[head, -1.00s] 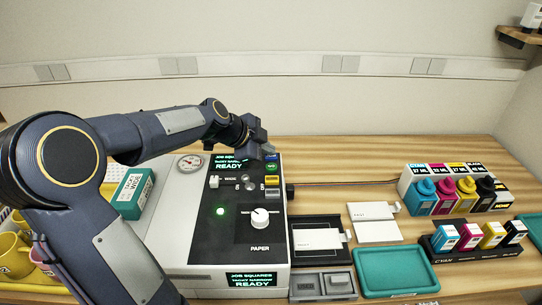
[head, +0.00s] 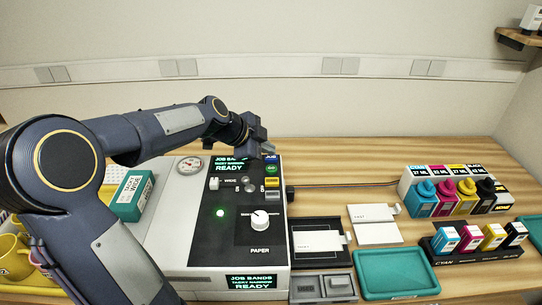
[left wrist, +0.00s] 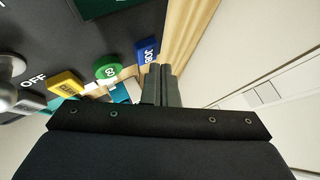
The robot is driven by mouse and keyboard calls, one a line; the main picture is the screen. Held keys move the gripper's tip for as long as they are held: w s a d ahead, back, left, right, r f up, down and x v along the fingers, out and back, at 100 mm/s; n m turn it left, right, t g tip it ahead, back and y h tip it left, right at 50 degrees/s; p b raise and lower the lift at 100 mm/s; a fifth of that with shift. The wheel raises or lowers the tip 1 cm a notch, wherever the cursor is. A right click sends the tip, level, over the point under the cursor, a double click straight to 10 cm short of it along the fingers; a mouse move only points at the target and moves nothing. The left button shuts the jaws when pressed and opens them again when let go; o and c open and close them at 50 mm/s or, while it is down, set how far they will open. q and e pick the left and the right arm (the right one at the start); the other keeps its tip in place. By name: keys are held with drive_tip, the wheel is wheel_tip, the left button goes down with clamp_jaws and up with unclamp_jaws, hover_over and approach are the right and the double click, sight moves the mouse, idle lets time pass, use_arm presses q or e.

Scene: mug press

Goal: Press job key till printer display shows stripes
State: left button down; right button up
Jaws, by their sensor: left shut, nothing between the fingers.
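The printer (head: 190,255) is a grey and black machine at the centre left. Its upper display (head: 230,164) reads JOB BANDS and READY; the front display (head: 251,282) also reads JOB BANDS. The blue job key (head: 271,158) is at the panel's top right corner, and it shows in the left wrist view (left wrist: 147,50) with its JOB label. My left gripper (head: 262,147) is shut and empty just above and beside that key; its fingertips (left wrist: 161,75) look apart from it. My right gripper is not in view.
A green GO key (head: 271,169), a yellow key (head: 271,182) and a grey key (head: 272,195) sit below the job key. Ink bottles (head: 450,195), ink cartridges (head: 470,238) and a teal tray (head: 395,272) stand to the right. Yellow mugs (head: 12,258) are at the left.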

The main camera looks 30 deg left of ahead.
sight(267, 158)
use_arm(q)
drive_tip(key=shift+r, duration=0.25)
drive_tip(key=shift+r+p, duration=1.25)
drive_tip(key=shift+r, duration=1.3)
drive_tip(key=shift+f, duration=0.1)
